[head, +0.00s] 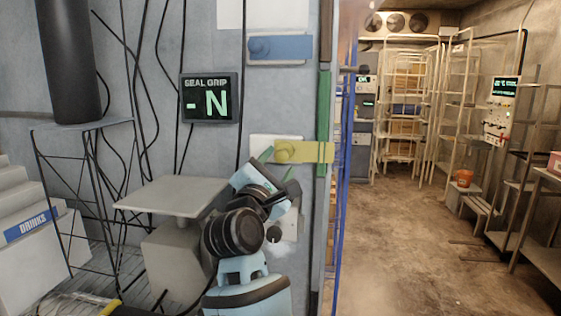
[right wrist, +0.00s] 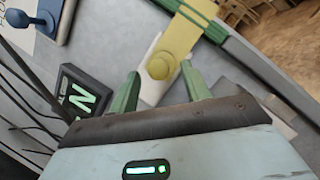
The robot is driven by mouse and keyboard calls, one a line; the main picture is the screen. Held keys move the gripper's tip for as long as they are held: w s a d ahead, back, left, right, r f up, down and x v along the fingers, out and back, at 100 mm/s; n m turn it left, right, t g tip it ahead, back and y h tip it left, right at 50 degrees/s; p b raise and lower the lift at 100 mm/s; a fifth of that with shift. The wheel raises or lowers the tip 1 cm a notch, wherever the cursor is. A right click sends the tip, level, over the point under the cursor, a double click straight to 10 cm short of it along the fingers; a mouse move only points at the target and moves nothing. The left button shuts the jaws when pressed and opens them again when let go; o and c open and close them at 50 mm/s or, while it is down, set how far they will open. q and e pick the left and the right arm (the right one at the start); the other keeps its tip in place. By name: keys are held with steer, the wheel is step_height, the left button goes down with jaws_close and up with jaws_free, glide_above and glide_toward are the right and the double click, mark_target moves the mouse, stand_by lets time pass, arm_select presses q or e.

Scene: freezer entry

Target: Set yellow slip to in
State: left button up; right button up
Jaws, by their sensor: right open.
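The yellow slip (head: 318,152) is a flat yellow bar with a round knob, on a pale plate on the grey wall. Its bar reaches right across the green strip at the doorway edge. It also shows in the right wrist view (right wrist: 184,32), with its knob just beyond and between my fingertips. My right gripper (head: 279,168) is open, with green fingers just below the knob; its fingers show in the right wrist view (right wrist: 161,84). I cannot tell whether they touch the knob. My left gripper is not in view.
A blue slip (head: 290,47) with a knob sits higher on the wall. A display (head: 209,98) left of the yellow slip reads "SEAL GRIP - N". A small grey table (head: 175,195) stands below it. Right of the doorway, the room's floor (head: 410,240) is mostly clear between racks.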

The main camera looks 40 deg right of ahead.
steer(key=shift+b+v, duration=0.3)
steer(key=shift+v, duration=1.5)
